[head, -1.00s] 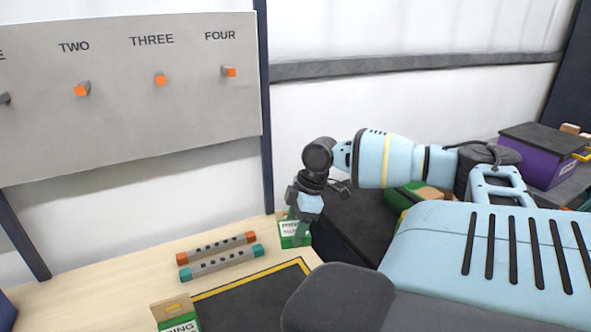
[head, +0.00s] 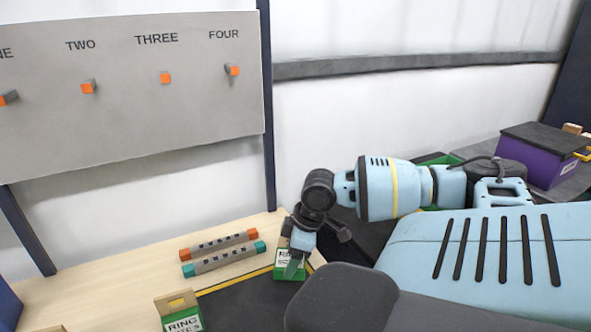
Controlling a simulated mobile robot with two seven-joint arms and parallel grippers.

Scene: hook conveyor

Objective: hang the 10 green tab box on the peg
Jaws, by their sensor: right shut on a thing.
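My right gripper (head: 297,256) is shut on a small green and white box (head: 290,273) with printed lettering, near the back right corner of the dark mat. I cannot tell whether the box touches the surface. A grey board carries pegs with orange tips: peg ONE (head: 9,97), peg TWO (head: 88,87), peg THREE (head: 166,78) and peg FOUR (head: 233,70). All visible pegs are bare. My left gripper is not in view.
Two grey tubes lie on the wooden table, one with orange ends (head: 218,244) and one with teal ends (head: 224,260). The yellow-edged dark mat (head: 240,304) is in front. A purple bin (head: 537,160) stands at the right. A dark post (head: 267,130) borders the board.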

